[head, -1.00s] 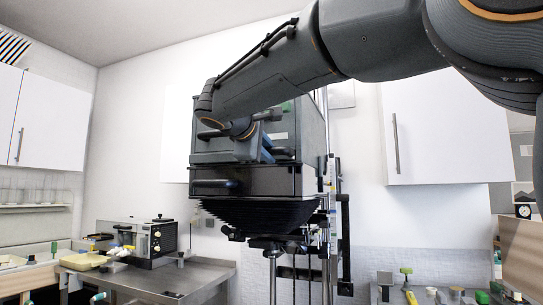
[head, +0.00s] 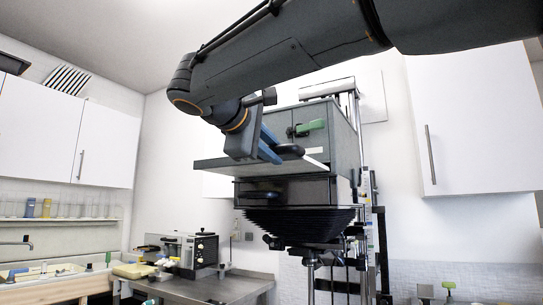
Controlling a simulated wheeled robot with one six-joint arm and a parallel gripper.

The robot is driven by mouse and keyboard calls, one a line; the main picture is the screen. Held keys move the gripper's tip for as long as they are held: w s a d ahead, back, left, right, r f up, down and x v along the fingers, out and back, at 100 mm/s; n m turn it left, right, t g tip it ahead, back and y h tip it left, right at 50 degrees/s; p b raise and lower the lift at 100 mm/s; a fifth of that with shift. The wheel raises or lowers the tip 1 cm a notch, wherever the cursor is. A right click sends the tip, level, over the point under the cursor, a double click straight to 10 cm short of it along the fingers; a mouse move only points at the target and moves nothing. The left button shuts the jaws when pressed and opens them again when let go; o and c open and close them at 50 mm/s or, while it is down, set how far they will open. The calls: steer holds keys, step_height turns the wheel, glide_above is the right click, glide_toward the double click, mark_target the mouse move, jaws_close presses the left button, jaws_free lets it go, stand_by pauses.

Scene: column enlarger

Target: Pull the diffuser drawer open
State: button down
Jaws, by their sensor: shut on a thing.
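The enlarger head is a grey box above black bellows. From its upper part a flat, pale-edged panel (head: 213,165), which looks like the diffuser drawer, juts out toward the left. My gripper (head: 270,150), with blue fingers, is at this panel and shut on a dark rounded handle (head: 290,151). The fingers partly cover the handle, and my wrist hides part of the box front. A green-knobbed lever (head: 311,127) sits on the box front behind the handle. Below, a glossy black drawer (head: 310,190) with a dark handle (head: 260,197) sits flush in the housing.
Black bellows (head: 298,222) hang under the head. The metal column (head: 372,215) stands to its right. White wall cabinets (head: 470,120) are at the right and left. A steel bench (head: 225,286) with a black-and-silver device (head: 190,250) stands at the lower left.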

steer(key=c, duration=1.6)
jaws_free()
steer(key=shift+s+a, duration=0.1)
steer(key=b+v, duration=0.1)
steer(key=v, duration=0.6)
steer(key=shift+s+a, duration=0.1)
steer(key=shift+s, duration=0.2)
